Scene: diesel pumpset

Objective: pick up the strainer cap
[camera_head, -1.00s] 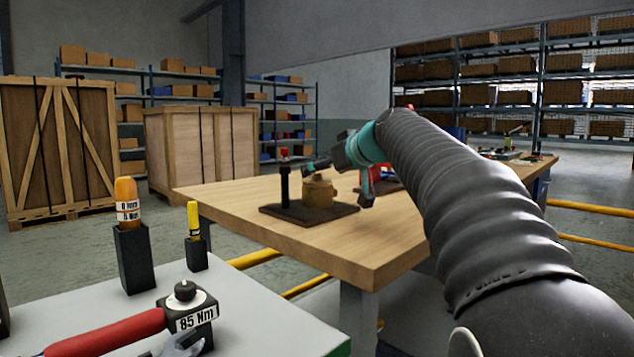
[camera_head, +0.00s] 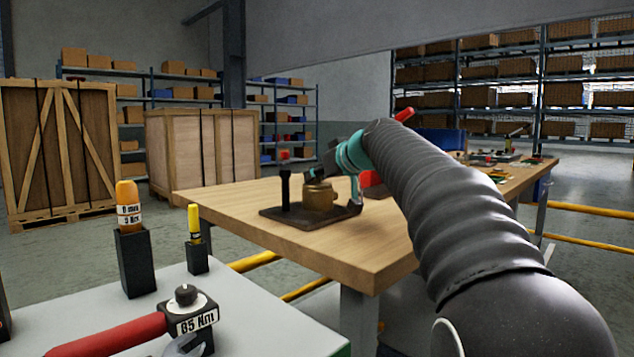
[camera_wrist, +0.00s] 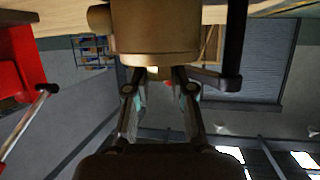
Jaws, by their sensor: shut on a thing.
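The brass strainer (camera_head: 320,199) stands upright on a dark plate (camera_head: 285,217) on the wooden table. It also shows upside down at the top of the wrist view (camera_wrist: 155,30). My gripper (camera_head: 316,173) is over the top of the strainer, coming from the right. In the wrist view my two fingers (camera_wrist: 158,76) close around a small brass piece, the strainer cap (camera_wrist: 153,71), at the strainer's end. Whether the cap is apart from the body cannot be told; the fingers partly hide it.
A red object (camera_head: 372,186) lies behind my gripper. The wooden table's front (camera_head: 350,250) is clear. A grey bench (camera_head: 250,310) with tools is nearer.

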